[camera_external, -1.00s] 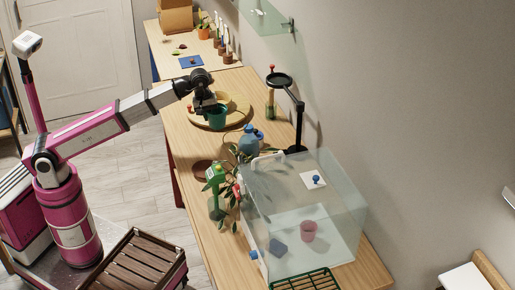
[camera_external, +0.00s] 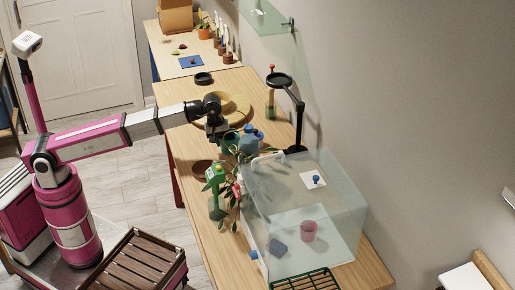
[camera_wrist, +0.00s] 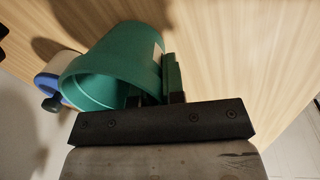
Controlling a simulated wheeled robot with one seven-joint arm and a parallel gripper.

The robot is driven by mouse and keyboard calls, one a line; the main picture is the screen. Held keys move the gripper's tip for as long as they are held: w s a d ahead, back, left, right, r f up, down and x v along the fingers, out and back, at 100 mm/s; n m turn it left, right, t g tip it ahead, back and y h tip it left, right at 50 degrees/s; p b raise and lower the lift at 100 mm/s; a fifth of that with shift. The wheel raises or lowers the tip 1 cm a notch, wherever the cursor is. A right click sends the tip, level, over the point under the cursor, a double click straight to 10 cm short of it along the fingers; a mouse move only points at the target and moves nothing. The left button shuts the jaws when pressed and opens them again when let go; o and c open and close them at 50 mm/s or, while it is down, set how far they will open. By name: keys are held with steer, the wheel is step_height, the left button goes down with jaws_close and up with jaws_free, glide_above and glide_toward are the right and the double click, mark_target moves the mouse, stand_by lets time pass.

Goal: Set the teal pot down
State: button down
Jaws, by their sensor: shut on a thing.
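The teal pot (camera_external: 230,139) is held at the end of my arm, over the wooden bench. In the wrist view the teal pot (camera_wrist: 120,65) is large, its open mouth facing the lower left, with a pale label near its far end. My gripper (camera_external: 219,135) is shut on the pot's wall; in the wrist view one finger of my gripper (camera_wrist: 158,88) lies along the pot's side. I cannot tell whether the pot's base touches the bench.
A blue watering can or bottle (camera_external: 250,141) stands just right of the pot. A brown saucer (camera_external: 202,168), a green spray bottle (camera_external: 216,190) and a clear case (camera_external: 300,210) are nearer. A black saucer (camera_external: 203,78) lies at the back.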

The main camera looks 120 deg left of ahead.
steer(key=c, duration=1.2)
jaws_free()
steer(key=shift+f, duration=0.1)
steer(key=r, duration=0.4)
steer(key=s+r, duration=0.1)
steer(key=r, duration=0.7)
steer(key=shift+s+d+r, duration=0.1)
steer(key=shift+s+d, duration=0.15)
steer(key=shift+d, duration=0.15)
